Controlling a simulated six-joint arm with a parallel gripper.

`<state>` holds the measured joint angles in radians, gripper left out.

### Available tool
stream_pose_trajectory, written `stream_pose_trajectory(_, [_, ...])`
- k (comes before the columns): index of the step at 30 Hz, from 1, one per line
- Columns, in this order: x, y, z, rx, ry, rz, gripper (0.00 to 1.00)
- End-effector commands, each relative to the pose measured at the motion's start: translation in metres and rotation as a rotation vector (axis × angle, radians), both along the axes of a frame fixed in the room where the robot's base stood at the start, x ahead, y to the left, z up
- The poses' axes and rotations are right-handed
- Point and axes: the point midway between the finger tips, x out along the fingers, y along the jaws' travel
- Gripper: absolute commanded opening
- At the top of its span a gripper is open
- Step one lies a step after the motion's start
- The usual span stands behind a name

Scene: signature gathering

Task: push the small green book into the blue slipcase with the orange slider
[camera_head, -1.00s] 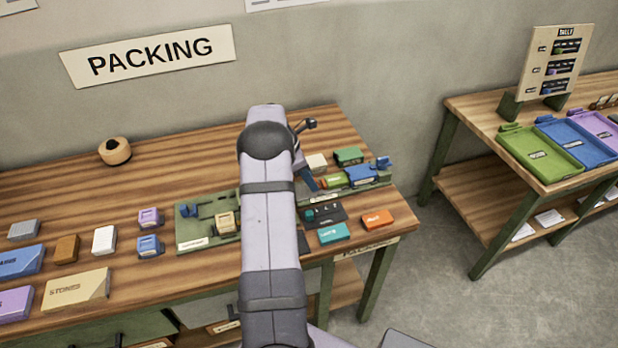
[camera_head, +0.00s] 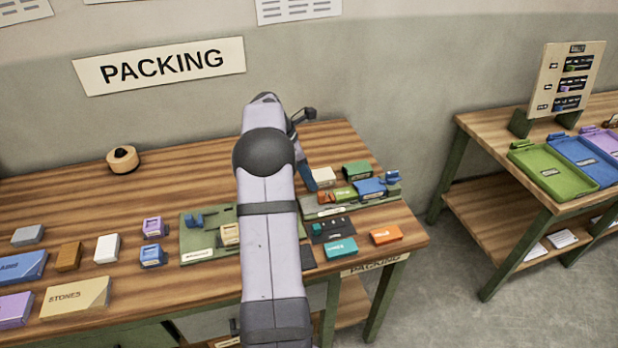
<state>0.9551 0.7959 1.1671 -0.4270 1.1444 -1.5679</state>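The small green book (camera_head: 344,194) lies on a green jig (camera_head: 345,209) at the right end of the packing table. The blue slipcase (camera_head: 371,188) is just to its right; I cannot tell whether the book's end is inside. The orange slider (camera_head: 324,197) shows as a small orange-red piece at the book's left. My gripper (camera_head: 306,178) is beside the jig's left end, mostly hidden behind my own arm. A dark blue-grey part of it slants down toward the slider. Its fingertips, and any contact with the slider, cannot be made out.
A cream block (camera_head: 323,176) and a dark green block (camera_head: 356,169) stand behind the jig. In front lie a dark tray (camera_head: 331,230), a teal box (camera_head: 341,248) and an orange box (camera_head: 386,235). A second green jig (camera_head: 197,240) is to the left.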

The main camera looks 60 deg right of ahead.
Motion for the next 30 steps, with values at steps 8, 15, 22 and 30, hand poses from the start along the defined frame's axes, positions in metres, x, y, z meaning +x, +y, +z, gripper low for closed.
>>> stream_pose_trajectory(8, [0.015, 0.018, -0.011, -0.044, 0.092, 0.010, 0.00])
stream_pose_trajectory(15, [0.044, 0.049, -0.009, -0.233, 0.274, 0.007, 0.00])
stream_pose_trajectory(22, [0.053, 0.056, 0.001, -0.318, 0.318, 0.000, 0.00])
stream_pose_trajectory(30, [0.044, 0.048, -0.008, -0.313, 0.319, -0.002, 0.00])
